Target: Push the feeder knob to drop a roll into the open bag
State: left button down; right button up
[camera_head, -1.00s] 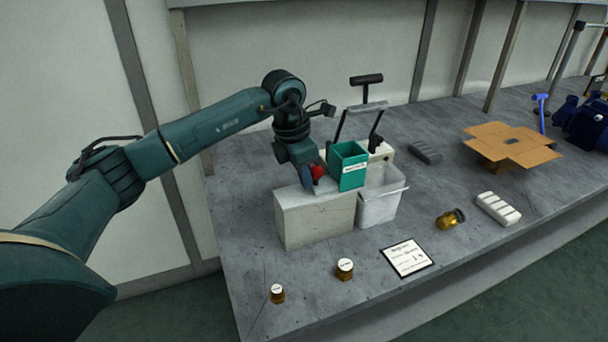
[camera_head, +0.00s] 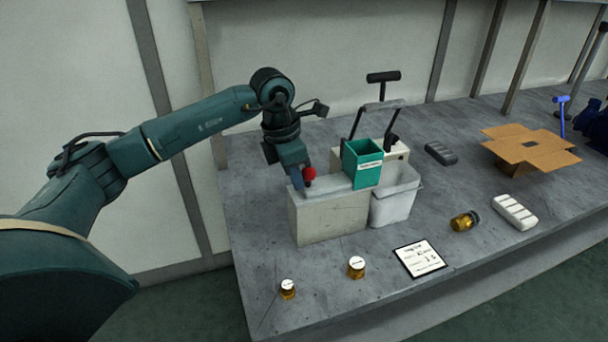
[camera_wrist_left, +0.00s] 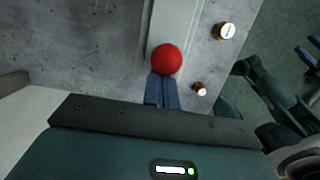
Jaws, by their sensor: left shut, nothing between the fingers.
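The red feeder knob (camera_head: 309,173) stands at the left end of a pale block-shaped feeder (camera_head: 332,221). It also shows in the left wrist view (camera_wrist_left: 166,59). My left gripper (camera_head: 297,181) is shut and empty, on the left side of the knob. In the left wrist view its closed fingertips (camera_wrist_left: 162,77) lie right at the knob; I cannot tell whether they touch. A green open box (camera_head: 362,165) with a label stands at the feeder's right end. A light grey open bag (camera_head: 393,208) sits beside the feeder, below the box. No roll is distinguishable.
A white machine with a black T-handle (camera_head: 383,77) stands behind the bag. Two brass caps (camera_head: 356,267), a framed card (camera_head: 420,258), a brass fitting (camera_head: 465,221) and a white ribbed block (camera_head: 515,212) lie in front and right. An open cardboard box (camera_head: 530,149) is farther right.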

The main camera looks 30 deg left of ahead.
pick_arm(q)
jog(key=shift+s+a+b, duration=0.5)
jog(key=shift+s+a, duration=1.2)
jog(key=shift+s, duration=0.2)
notch_tip(320, 180, up, 8)
jog(key=p, duration=0.5)
jog(key=shift+p, duration=0.4)
